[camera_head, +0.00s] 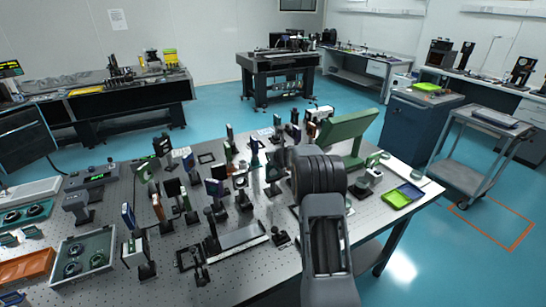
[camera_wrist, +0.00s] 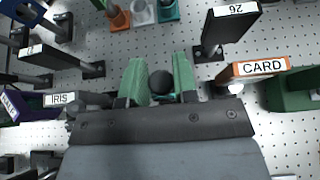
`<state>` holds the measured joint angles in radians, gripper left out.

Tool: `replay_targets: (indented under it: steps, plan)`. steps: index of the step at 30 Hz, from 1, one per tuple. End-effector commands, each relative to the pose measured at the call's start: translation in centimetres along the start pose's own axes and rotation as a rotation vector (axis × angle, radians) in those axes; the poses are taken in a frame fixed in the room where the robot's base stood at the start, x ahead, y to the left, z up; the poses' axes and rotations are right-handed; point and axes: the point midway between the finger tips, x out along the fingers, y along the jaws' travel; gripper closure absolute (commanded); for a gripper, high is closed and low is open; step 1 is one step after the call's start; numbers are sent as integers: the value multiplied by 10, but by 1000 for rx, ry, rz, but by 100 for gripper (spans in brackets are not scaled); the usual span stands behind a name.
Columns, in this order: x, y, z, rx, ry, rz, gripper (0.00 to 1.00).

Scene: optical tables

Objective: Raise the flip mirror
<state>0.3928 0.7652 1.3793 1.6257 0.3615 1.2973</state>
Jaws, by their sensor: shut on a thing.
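In the wrist view my gripper (camera_wrist: 160,72) has its two green fingers on either side of a dark round knob (camera_wrist: 161,85) and is shut on it. The rest of the part that bears the knob is hidden by the fingers and the gripper body. No label there tells whether it belongs to the flip mirror. In the head view my arm reaches over the optical table (camera_head: 185,262), and its links hide the gripper and the knob.
In the wrist view, a black part labelled 26 (camera_wrist: 232,25) and an orange CARD holder (camera_wrist: 250,72) stand close on the right. An IRIS part (camera_wrist: 85,100) is close on the left. In the head view, a green housing (camera_head: 345,130) and a yellow-green tray (camera_head: 402,196) are nearby.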

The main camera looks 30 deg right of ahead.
Motion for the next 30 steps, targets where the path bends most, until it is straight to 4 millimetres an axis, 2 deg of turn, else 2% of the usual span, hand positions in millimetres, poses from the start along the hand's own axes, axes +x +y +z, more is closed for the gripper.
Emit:
replay_targets:
  steps: [12, 13, 19, 20, 30]
  plan:
    - [0, 0, 3, 0, -7, 2, 100]
    - [0, 0, 3, 0, -7, 2, 70]
    - [0, -2, 1, 1, -3, -1, 51]
    - [0, -2, 1, 1, -3, -2, 48]
    - [-5, -3, 0, 2, -2, -4, 48]
